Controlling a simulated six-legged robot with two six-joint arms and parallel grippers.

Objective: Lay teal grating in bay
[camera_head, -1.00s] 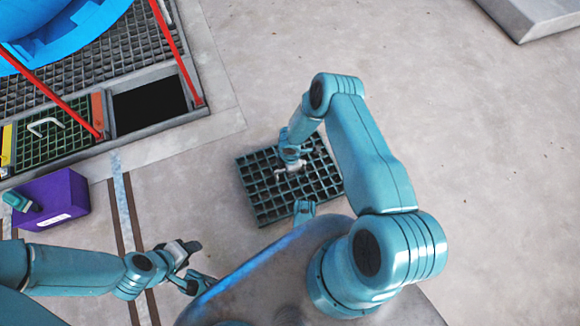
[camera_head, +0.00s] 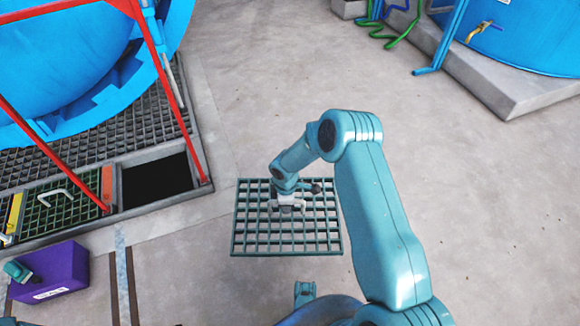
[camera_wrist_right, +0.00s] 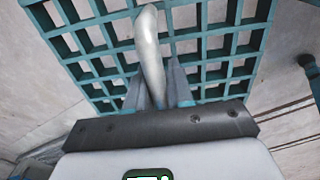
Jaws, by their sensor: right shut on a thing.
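The teal grating (camera_head: 287,230) is an open rectangular grid in the middle of the head view, right of and a little nearer than the open bay. It appears held clear of the floor and roughly level. My right gripper (camera_head: 288,203) is over it and shut on its pale handle (camera_wrist_right: 150,55). The grating (camera_wrist_right: 215,75) fills the upper part of the right wrist view, with floor showing through it. The bay (camera_head: 157,182) is a dark, empty rectangular opening in the floor frame.
A green grating (camera_head: 60,206) with a handle lies left of the bay. Red bars (camera_head: 160,75) rise by the bay's corners, below the large blue vessel (camera_head: 60,65). A purple box (camera_head: 55,272) stands at lower left. The floor right of the bay is clear.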

